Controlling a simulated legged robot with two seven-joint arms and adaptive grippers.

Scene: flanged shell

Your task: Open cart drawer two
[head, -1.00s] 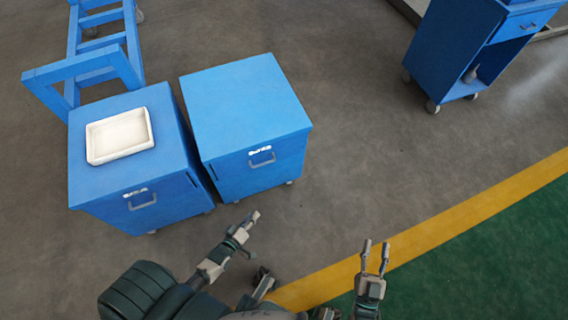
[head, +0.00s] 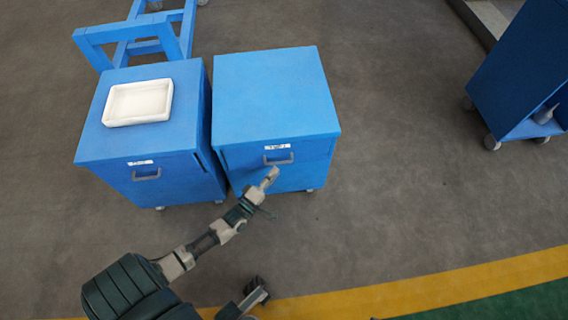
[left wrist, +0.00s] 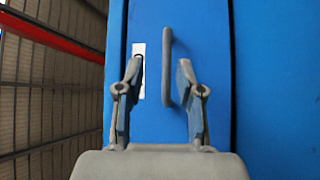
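Two blue cabinet carts stand side by side in the head view, a left cart (head: 150,185) and a right cart (head: 280,95). Each front has a drawer with a small white label and a grey handle. The label lettering is too small to read surely. My left gripper (head: 270,177) is just below and in front of the right cart's handle (head: 278,160). In the left wrist view, my left gripper (left wrist: 158,75) is open. The grey handle (left wrist: 168,70) shows between its fingers, nearer the right one; contact cannot be told. The drawer looks shut.
A white tray (head: 138,103) lies on the left cart. A blue frame trolley (head: 130,40) stands behind it. Another blue cart (head: 515,75) stands at the right. The floor between is clear, with a yellow line (head: 430,290) in front.

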